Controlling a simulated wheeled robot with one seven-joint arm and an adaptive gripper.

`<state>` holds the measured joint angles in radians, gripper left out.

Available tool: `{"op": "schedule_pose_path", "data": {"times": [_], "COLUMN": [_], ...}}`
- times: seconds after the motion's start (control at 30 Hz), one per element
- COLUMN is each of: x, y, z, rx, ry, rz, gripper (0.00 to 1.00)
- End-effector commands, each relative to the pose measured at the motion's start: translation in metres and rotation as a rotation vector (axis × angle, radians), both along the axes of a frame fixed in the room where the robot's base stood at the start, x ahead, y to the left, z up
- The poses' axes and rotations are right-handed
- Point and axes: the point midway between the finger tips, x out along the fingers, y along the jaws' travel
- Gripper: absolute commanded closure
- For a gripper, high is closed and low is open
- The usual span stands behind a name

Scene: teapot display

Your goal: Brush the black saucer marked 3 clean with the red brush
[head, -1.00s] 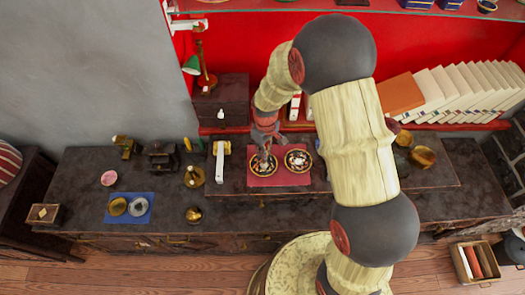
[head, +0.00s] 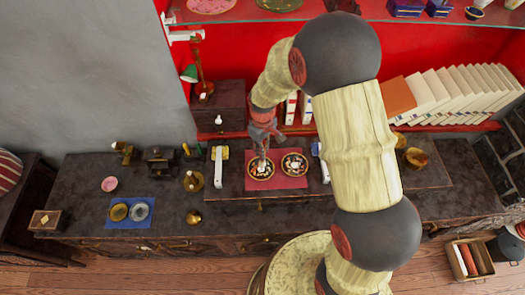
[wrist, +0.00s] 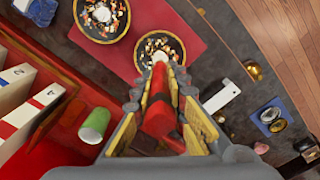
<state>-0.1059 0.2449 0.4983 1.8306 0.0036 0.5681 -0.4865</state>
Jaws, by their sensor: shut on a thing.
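Two black saucers with gold rims lie side by side on a red mat (head: 285,184), both holding bits of coloured and white debris. My gripper (head: 262,146) is above the left saucer (head: 261,179); the right saucer (head: 294,174) is free of it. No number can be read on either. In the wrist view my gripper (wrist: 165,100) is shut on the red brush (wrist: 158,120). The brush's pale tip points down over the nearer saucer (wrist: 178,42), among the debris; whether it touches is hard to tell. The other saucer (wrist: 101,37) lies beyond.
A white bar-shaped object (head: 219,166) lies left of the mat. A blue mat (head: 130,224) with two small round dishes is further left. A dark box (head: 220,106) and upright books stand behind. A green cylinder (wrist: 95,124) is near my gripper in the wrist view.

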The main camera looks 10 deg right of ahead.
Motion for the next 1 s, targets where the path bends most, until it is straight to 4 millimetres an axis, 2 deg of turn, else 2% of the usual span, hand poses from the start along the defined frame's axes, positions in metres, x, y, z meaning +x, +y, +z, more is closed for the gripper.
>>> {"op": "schedule_pose_path", "data": {"times": [0.07, 0.43, 0.8, 1.0], "x": [0.000, 0.000, 0.000, 0.000], "y": [0.000, 0.000, 0.000, 0.000], "z": [0.007, 0.008, 0.036, 0.036], "rx": [0.001, 0.000, 0.000, 0.000], "ry": [-0.001, 0.000, -0.001, 0.000], "rz": [0.000, 0.000, 0.000, 0.000], "gripper": [1.00, 1.00, 1.00, 1.00]}}
